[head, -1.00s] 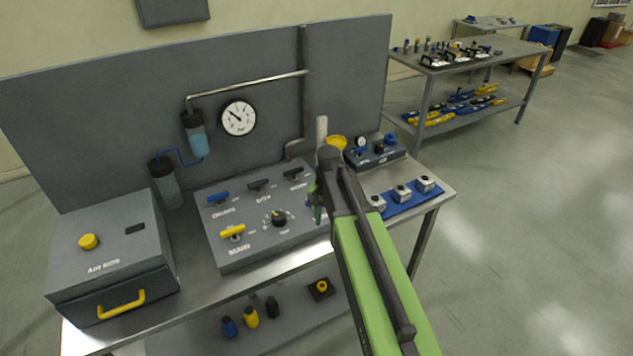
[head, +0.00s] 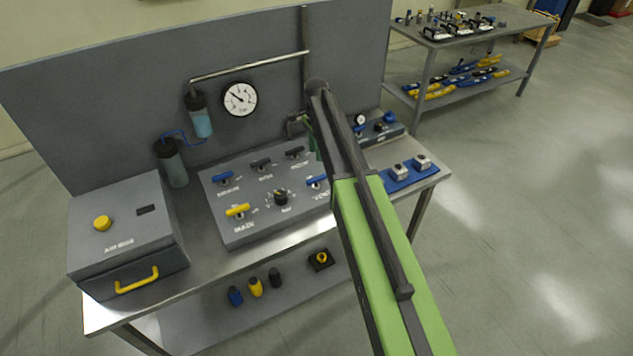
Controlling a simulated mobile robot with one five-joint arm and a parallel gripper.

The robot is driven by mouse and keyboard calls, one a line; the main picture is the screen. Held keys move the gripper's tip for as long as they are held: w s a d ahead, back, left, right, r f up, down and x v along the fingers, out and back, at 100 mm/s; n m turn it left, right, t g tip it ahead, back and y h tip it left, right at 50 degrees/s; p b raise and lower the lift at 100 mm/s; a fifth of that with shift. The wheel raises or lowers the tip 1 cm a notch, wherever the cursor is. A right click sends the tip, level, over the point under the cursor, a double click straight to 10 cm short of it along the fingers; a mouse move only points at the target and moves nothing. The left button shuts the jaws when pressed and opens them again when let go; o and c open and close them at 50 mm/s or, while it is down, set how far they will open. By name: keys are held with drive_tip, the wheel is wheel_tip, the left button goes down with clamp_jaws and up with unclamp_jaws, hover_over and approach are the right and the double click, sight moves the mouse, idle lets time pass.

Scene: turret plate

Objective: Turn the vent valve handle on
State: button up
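The valve panel (head: 240,200) is a grey sloped box on the bench. At its lower right is a blue handle (head: 316,181) over a label that starts with V and is too blurred to read surely. My arm partly covers the panel's right edge beside this handle. My gripper (head: 313,143) shows only as a small green and dark part at the arm's far end, above and behind the blue handle in the picture. It looks apart from the handle. Its fingers are mostly hidden by my arm, so its opening does not show.
Other handles share the panel: yellow MAIN (head: 237,210), a blue one (head: 222,178), two dark ones, and a black knob (head: 281,197). A round gauge (head: 240,99) is on the backboard. A grey box (head: 125,235) stands left; a blue tray (head: 410,178) lies right.

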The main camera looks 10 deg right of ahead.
sight(316, 178)
wheel_tip(316, 178, down, 13)
drive_tip(key=b, duration=1.1)
drive_tip(key=shift+r, duration=0.15)
drive_tip(key=shift+r, duration=0.15)
clamp_jaws()
drive_tip(key=shift+d, duration=0.15)
